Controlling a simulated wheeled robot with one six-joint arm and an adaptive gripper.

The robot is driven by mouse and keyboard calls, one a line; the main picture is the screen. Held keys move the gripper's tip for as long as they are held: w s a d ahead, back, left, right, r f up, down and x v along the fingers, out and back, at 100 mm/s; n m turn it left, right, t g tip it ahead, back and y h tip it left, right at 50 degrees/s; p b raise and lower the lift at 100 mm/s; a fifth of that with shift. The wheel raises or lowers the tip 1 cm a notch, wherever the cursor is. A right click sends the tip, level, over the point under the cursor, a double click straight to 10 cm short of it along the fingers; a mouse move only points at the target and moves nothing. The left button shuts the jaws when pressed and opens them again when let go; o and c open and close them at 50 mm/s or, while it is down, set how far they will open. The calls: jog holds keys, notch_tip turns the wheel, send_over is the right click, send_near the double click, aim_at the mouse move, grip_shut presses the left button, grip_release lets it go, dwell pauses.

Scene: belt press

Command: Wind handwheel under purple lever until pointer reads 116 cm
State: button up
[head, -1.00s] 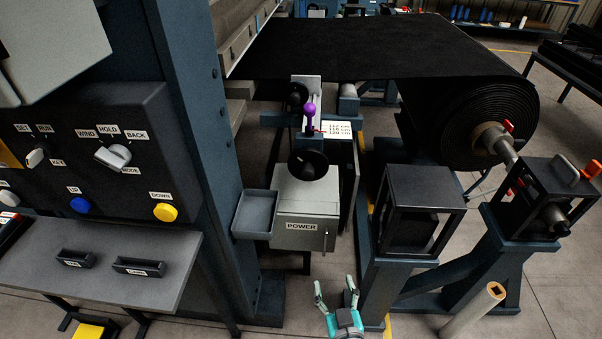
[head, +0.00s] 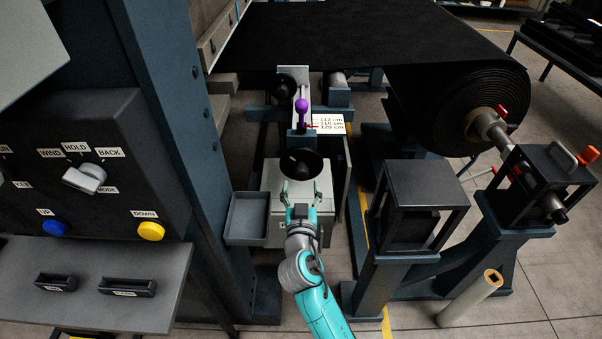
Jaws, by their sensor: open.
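The purple lever (head: 301,107) stands upright on the press's middle column. The black handwheel (head: 312,159) sits below it, above the grey power cabinet. The white scale (head: 330,123) to the right of the lever reads 112, 116 and 120 cm from top to bottom. A small red pointer (head: 311,127) is at its left edge, low on the scale near 116 to 120; I cannot tell the exact reading. My gripper (head: 298,188) is open and empty, its fingers pointing at the handwheel's near lower side. Contact with the wheel cannot be told.
A second black wheel (head: 284,85) sits behind the lever. A grey tray (head: 247,217) is left of the cabinet. A blue post (head: 182,120) rises further left. A black box frame (head: 425,205) stands right, with a large black roll (head: 470,100) beyond.

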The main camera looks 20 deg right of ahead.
aim_at(301, 178)
jog(key=shift+x, duration=2.8)
jog(key=c, duration=1.1)
